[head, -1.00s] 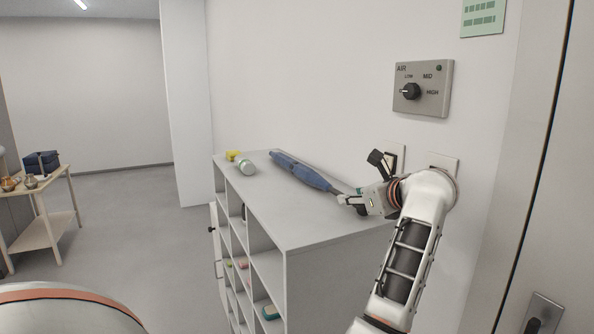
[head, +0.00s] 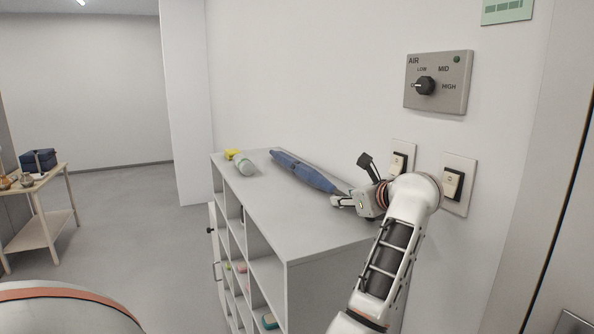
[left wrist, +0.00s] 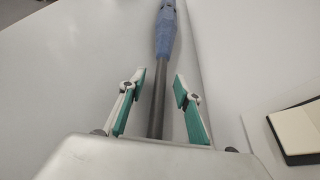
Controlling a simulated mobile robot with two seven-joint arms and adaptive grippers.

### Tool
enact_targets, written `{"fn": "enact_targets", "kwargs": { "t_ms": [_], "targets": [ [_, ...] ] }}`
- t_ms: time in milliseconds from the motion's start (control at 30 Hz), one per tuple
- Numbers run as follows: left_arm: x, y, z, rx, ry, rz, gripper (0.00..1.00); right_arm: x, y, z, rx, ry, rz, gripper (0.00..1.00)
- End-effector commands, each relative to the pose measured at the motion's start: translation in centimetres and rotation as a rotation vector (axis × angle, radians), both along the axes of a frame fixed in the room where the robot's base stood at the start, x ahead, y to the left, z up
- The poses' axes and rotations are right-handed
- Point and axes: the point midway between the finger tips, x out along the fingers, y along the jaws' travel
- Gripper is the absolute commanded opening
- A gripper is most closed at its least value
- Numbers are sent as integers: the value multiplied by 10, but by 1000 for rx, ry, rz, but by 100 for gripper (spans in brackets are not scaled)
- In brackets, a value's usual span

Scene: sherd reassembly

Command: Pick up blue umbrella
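The blue umbrella (head: 303,172), furled, lies on the white shelf unit's top (head: 262,206), with its dark shaft end toward my gripper. My left gripper (head: 353,181) is at that near end, beside the wall. In the left wrist view the blue canopy (left wrist: 166,35) is ahead, and the dark shaft runs back between the two green-padded fingers (left wrist: 160,108). The fingers stand apart, with a gap on each side of the shaft. The shaft's near end is hidden behind the gripper body. My right gripper is not in view.
A pale green-white cylinder (head: 243,164) and a yellow object (head: 231,155) stand at the far end of the top. Light switches (head: 453,184) and an AIR dial panel (head: 438,82) are on the wall. A wooden side table (head: 40,228) stands at left.

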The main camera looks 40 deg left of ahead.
Motion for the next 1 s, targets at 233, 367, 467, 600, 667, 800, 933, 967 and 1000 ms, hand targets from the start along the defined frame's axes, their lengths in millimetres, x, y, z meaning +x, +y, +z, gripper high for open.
{"fn": "enact_targets", "kwargs": {
  "t_ms": [233, 367, 467, 600, 667, 800, 933, 967, 1000],
  "targets": [
    [0, 0, 0, 0, 0, 0, 7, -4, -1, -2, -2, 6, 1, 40],
    [0, 0, 0, 0, 0, 0, 0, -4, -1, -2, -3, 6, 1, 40],
    [0, 0, 2, 4, -2, 0, 0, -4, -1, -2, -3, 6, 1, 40],
    [0, 0, 3, 4, -2, 0, 0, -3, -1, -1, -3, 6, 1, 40],
    [0, 0, 7, 4, -2, 0, 0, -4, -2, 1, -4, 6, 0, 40],
    [0, -1, 27, 3, -2, -1, 0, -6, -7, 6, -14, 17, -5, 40],
    [0, -1, 51, 2, -6, 0, 0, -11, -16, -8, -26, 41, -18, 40],
    [0, -1, 57, 2, -6, 0, 0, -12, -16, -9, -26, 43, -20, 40],
    [0, -1, 64, 2, -4, -1, 0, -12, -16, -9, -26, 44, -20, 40]
  ]
}}
